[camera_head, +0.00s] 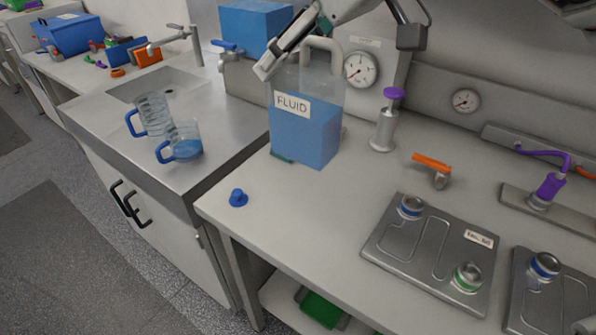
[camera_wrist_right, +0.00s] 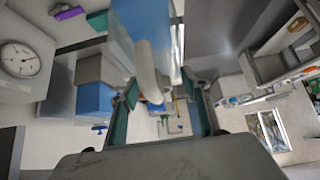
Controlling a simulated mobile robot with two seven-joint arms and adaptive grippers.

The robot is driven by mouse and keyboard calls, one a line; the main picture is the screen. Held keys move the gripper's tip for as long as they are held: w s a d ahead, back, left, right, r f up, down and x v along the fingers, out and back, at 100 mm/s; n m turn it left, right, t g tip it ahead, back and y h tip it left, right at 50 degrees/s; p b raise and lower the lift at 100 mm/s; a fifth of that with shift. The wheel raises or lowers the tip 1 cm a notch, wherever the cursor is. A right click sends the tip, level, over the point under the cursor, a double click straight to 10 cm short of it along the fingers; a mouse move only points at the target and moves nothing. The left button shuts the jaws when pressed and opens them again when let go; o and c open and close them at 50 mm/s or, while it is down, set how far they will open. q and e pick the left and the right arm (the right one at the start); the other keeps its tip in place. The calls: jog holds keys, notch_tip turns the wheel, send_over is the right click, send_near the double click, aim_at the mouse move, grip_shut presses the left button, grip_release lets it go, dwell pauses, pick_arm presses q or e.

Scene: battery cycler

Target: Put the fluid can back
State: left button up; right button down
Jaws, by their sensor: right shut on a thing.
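The fluid can (camera_head: 308,138) is a translucent jug with blue liquid, a white "FLUID" label and a pale looped handle. It is upright at the back left of the grey bench, over a green patch (camera_head: 282,157) showing at its lower left. I cannot tell whether its base touches the bench. My right gripper (camera_head: 303,42) is at the top of the can, shut on its handle. In the right wrist view the pale handle (camera_wrist_right: 150,75) runs between the teal fingers, with the blue can (camera_wrist_right: 143,18) above. My left gripper is out of view.
A blue cap (camera_head: 238,198) lies near the bench's left edge. A purple-topped dispenser (camera_head: 384,122) stands right of the can, and an orange-handled valve (camera_head: 435,168) further right. A metal plate (camera_head: 430,250) lies in front. Two blue-handled jugs (camera_head: 184,146) stand by the sink.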

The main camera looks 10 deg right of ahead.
aim_at(335, 126)
notch_tip(335, 126, down, 18)
jog(key=b, duration=0.1)
jog(key=shift+r, duration=0.2)
dwell(0.3)
jog(key=shift+f+b, duration=0.15)
jog(key=shift+b, duration=0.2)
jog(key=c, duration=1.1)
grip_release()
jog(key=shift+o, duration=0.2)
jog(key=shift+s+d+r, duration=0.1)
jog(key=shift+d+r, duration=0.05)
jog(key=shift+r, duration=0.25)
jog(key=v, duration=1.1)
jog(key=shift+s+d+p, duration=0.1)
jog(key=shift+s+p, duration=0.1)
jog(key=shift+p, duration=0.15)
